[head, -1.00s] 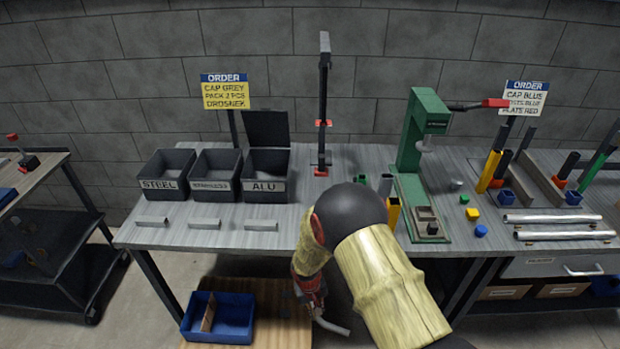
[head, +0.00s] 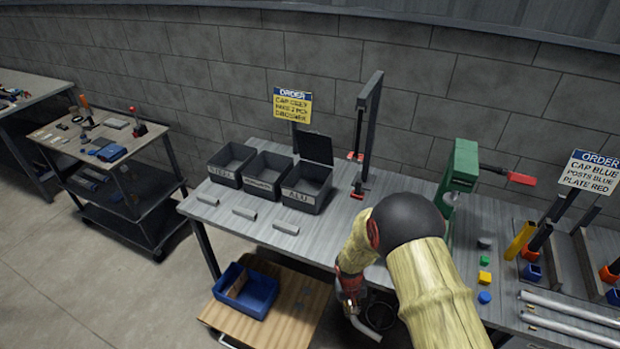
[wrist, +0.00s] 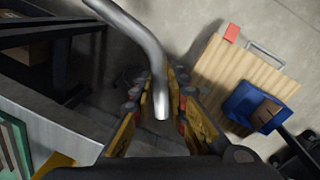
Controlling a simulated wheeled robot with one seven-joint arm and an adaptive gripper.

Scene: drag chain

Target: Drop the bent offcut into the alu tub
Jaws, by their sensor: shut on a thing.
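The bent offcut (wrist: 150,50) is a grey metal tube with a bend, held between the yellow-padded fingers of my gripper (wrist: 160,108) in the wrist view. In the head view its end (head: 365,328) sticks out below my gripper (head: 350,300), which hangs in front of the bench's front edge, lower than the bench top. The alu tub (head: 304,201) is a dark open bin labelled ALU, with a raised lid behind it. It stands on the bench, up and left of my gripper, and looks empty.
Two more bins, the STEEL bin (head: 225,176) and a middle bin (head: 258,188), stand left of the alu tub. A dark upright post (head: 371,120) and a green press (head: 460,170) stand to its right. A blue crate (head: 258,303) sits on a low wooden cart (head: 297,318).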

